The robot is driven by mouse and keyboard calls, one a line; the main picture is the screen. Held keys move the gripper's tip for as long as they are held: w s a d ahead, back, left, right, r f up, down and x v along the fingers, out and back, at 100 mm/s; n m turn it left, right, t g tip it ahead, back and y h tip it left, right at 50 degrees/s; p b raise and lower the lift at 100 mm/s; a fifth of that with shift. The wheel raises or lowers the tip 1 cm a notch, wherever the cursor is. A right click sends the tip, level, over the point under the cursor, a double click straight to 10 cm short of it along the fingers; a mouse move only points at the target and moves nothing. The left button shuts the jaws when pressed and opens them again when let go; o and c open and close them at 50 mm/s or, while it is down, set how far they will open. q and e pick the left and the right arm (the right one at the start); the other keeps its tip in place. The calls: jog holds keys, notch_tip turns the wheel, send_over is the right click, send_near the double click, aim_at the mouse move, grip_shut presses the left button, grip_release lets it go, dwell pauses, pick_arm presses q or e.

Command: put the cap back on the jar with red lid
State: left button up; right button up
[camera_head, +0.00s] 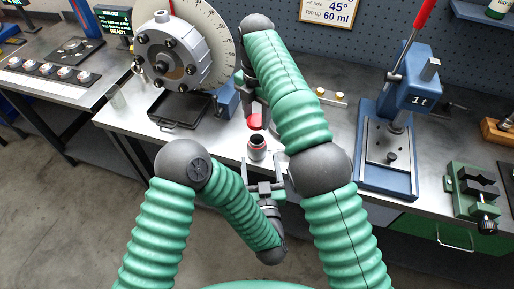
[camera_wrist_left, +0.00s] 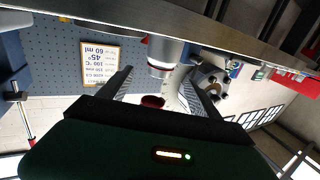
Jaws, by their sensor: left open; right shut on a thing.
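The small dark jar (camera_head: 256,148) with a red band near its rim stands upright and open on the grey bench. My right gripper (camera_head: 256,112) is shut on the red cap (camera_head: 254,122) and holds it just above the jar, apart from it. My left gripper (camera_head: 265,187) is open and empty, on the near side of the jar, pointing at it. In the left wrist view, which is upside down, the jar (camera_wrist_left: 164,56) and the red cap (camera_wrist_left: 153,101) appear between and beyond the open fingers (camera_wrist_left: 158,84).
A rotor with a graduated disc (camera_head: 172,62) and a black tray (camera_head: 178,109) stand left of the jar. A blue press (camera_head: 388,140) with a red-handled lever and a green vise (camera_head: 473,190) are at right. Small brass pieces (camera_head: 330,96) lie behind my right arm.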

aim_at(258, 148)
pick_arm(q)
jog(key=w, duration=0.5)
jog(key=w+a, duration=0.1)
jog(key=w, duration=0.2)
jog(key=shift+w, duration=0.3)
grip_shut()
